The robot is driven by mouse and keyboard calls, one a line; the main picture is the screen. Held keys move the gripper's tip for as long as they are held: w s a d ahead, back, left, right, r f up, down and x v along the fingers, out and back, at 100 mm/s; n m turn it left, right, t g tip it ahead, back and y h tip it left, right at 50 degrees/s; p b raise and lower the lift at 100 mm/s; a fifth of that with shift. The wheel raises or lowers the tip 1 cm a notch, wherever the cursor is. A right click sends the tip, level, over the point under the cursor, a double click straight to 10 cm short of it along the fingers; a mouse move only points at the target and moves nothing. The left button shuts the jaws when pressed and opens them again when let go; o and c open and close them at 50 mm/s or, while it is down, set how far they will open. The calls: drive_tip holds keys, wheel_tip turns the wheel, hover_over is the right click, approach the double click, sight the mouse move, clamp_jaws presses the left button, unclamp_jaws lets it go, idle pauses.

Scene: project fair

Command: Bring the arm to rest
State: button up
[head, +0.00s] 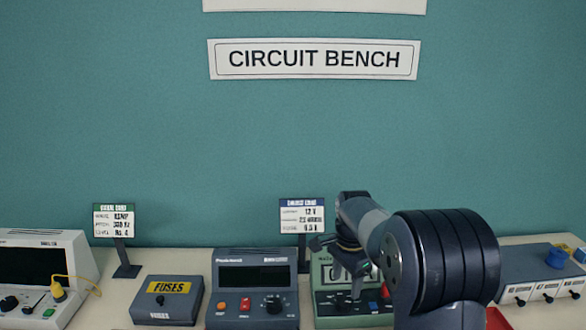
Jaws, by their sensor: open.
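My arm reaches in from the lower right of the head view, and its dark, ribbed joint hides part of the bench. My gripper (349,284) is at the arm's far end, pointing down in front of a green instrument (326,299). Its fingers are dark and small against the instrument, with a gap between them and nothing seen held. I cannot tell whether the fingers touch the instrument.
The pale bench (104,305) also carries a white meter (82,254), a fuse box (168,301), a grey power unit (253,299), a blue-grey box (535,278) and two sign stands (115,220) (302,215). A teal wall stands behind; the air above is clear.

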sight(344, 300)
wheel_tip(344, 300, down, 6)
drive_tip(key=shift+f, duration=0.15)
idle(0.3)
